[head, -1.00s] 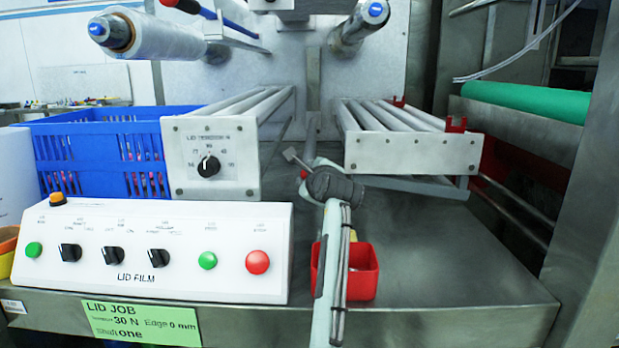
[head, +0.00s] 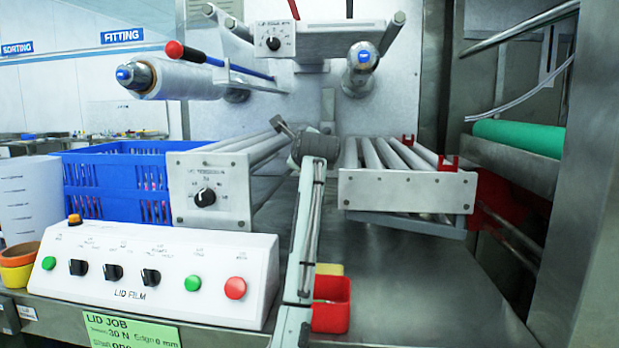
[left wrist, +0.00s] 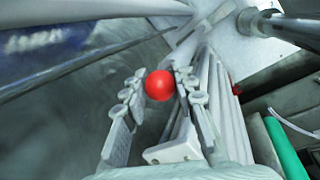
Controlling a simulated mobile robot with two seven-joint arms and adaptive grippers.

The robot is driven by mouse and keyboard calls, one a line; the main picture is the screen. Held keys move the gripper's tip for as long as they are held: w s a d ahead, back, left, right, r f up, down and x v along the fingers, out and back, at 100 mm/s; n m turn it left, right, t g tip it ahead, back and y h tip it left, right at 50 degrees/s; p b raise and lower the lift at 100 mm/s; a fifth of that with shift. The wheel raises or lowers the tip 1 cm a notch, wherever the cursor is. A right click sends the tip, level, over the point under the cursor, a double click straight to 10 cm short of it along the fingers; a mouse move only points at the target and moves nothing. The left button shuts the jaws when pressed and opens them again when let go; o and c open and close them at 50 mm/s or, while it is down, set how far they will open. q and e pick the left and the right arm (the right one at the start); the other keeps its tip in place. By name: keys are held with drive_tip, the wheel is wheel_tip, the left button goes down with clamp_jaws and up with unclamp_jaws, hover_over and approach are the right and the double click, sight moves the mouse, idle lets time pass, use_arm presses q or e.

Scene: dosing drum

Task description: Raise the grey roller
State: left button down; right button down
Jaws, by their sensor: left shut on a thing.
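My left gripper (head: 290,130) is at the middle of the head view, raised between the two roller banks, with its arm coming up from below. In the left wrist view its fingers (left wrist: 160,75) are on either side of a red ball knob (left wrist: 159,86), and the gripper is shut on it. Several grey rollers show in the left bank (head: 258,150) and the right bank (head: 385,155). I cannot tell which one the knob moves. My right gripper is not in view.
A white control box (head: 150,275) stands at the front left, with a blue crate (head: 110,170) behind it. A red bin (head: 331,305) sits beside my arm. A film roll (head: 185,80) is at the upper left, a green roll (head: 520,137) at the right. The steel bench (head: 430,290) is clear at front right.

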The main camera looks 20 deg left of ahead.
use_arm(q)
wheel_tip(320, 180, up, 13)
idle(0.4)
drive_tip(key=c, duration=1.2)
unclamp_jaws()
drive_tip(key=shift+f, duration=0.1)
drive_tip(key=v, duration=1.2)
